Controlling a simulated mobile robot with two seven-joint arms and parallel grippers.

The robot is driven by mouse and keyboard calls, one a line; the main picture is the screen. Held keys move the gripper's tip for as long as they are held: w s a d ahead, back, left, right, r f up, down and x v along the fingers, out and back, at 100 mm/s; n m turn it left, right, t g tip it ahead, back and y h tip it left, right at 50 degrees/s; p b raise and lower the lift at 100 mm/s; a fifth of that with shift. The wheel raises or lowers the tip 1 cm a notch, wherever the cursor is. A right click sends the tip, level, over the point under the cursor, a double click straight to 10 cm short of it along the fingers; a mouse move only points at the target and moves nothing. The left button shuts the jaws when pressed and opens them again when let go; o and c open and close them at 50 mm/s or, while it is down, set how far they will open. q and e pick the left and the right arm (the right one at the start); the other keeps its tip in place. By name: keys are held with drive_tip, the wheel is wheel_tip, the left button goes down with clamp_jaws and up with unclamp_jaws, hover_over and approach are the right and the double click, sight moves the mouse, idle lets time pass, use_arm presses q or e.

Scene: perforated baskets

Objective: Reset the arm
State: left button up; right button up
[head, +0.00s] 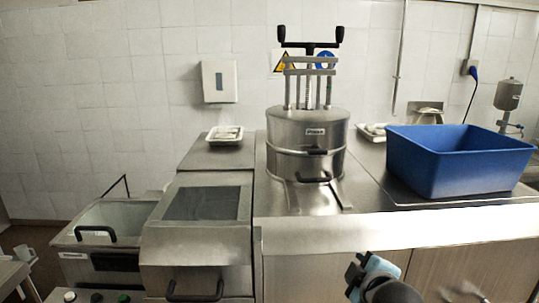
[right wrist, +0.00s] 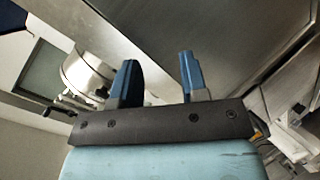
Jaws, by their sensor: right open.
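My right gripper (right wrist: 158,78) shows in the right wrist view with its two blue-tipped fingers standing apart and nothing between them. In the head view the end of my right arm (head: 372,278) is at the bottom, right of centre, in front of the counter's cabinet doors and below the counter top. It appears to touch nothing. My left gripper is in neither view.
A steel counter (head: 400,232) runs across the right. On it stand a steel press (head: 300,140) with black handles and a blue bin (head: 455,165). A white tray (head: 225,139) lies left of the press. Lidded steel units (head: 195,245) stand at the left.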

drive_tip(key=s+d+f+m+g, duration=0.25)
drive_tip(key=s+f, duration=0.35)
drive_tip(key=s, duration=0.4)
drive_tip(key=s+d+f+m+g, duration=0.2)
drive_tip(key=s+f+m+g, duration=0.2)
drive_tip(key=s+f, duration=0.45)
drive_tip(key=s+d+f+m+g, duration=0.2)
drive_tip(key=s+f+m+g, duration=0.15)
drive_tip(key=s, duration=0.85)
drive_tip(key=w+a+f+t+y, duration=0.1)
drive_tip(key=w+a+f+t, duration=0.2)
drive_tip(key=f, duration=0.4)
drive_tip(key=w+a+f+t+y, duration=0.1)
drive_tip(key=w+a+f+t, duration=0.2)
drive_tip(key=f, duration=0.5)
drive_tip(key=shift+w+a+f+t+y, duration=0.2)
drive_tip(key=shift+w+t+y, duration=0.15)
drive_tip(key=shift+t, duration=0.55)
